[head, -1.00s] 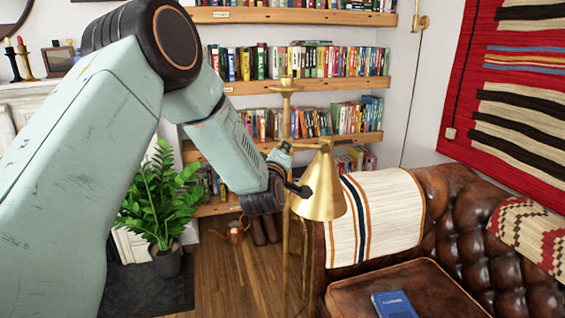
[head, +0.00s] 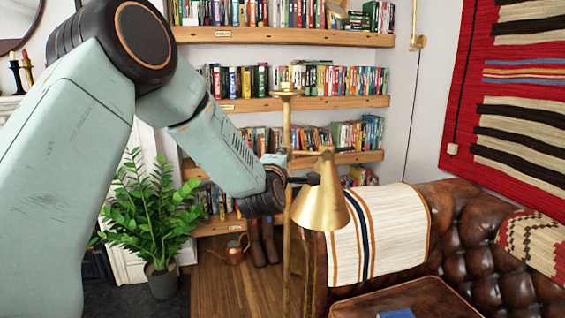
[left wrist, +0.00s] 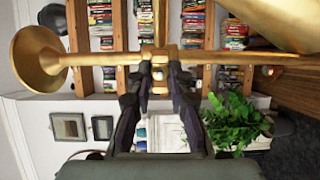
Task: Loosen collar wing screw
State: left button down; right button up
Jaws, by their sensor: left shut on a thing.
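A brass floor lamp (head: 286,135) stands upright at the center of the head view, with a cone shade (head: 321,203) hanging to its right. My right gripper is not in view.
A brown leather sofa (head: 462,238) with a striped throw (head: 375,240) stands right of the lamp. Bookshelves (head: 290,103) are behind it. A potted plant (head: 150,215) and a copper watering can (head: 232,250) stand on the floor to the left.

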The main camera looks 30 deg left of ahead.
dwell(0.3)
pick_arm(q)
jog(key=c, duration=1.2)
grip_release()
jog(key=shift+s, duration=0.15)
jog(key=v, duration=1.1)
jog(key=shift+s+d, duration=0.15)
jog(key=shift+s, duration=0.25)
